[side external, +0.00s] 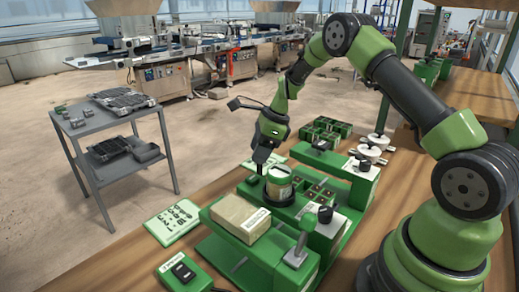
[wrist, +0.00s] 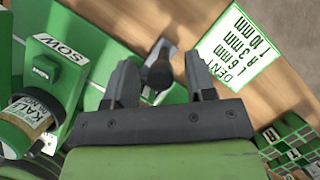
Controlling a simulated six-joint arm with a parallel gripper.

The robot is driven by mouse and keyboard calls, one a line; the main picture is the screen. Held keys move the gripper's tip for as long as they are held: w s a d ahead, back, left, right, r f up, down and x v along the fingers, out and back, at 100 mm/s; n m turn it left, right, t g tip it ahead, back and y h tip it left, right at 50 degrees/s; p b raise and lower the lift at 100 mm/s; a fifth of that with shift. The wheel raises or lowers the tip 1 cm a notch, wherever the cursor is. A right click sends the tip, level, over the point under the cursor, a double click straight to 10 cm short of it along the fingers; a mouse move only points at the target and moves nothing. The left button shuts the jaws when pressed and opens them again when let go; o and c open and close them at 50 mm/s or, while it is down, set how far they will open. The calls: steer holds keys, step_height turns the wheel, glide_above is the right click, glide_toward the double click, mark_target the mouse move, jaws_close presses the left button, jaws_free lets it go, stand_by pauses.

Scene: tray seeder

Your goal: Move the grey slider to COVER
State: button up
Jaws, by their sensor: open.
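My gripper (side external: 259,172) points down over the far left part of the green seeder (side external: 215,245), beside a jar (side external: 278,186). In the wrist view my gripper (wrist: 158,78) is open, its two fingers apart. A dark rounded knob with a grey part (wrist: 158,72) shows between the fingers; contact cannot be told. I cannot tell for sure whether it is the grey slider. The jar (wrist: 28,122) and a green block labelled SOW (wrist: 62,55) lie to its left. No COVER label is readable.
Green cell trays (side external: 325,132) and white knobbed parts (side external: 372,150) lie behind. A printed card (side external: 172,222) lies at the left on the wooden bench.

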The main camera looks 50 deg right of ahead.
jaws_close()
steer(key=shift+a, duration=0.15)
steer(key=a, duration=2)
steer(key=shift+a, duration=0.15)
jaws_free()
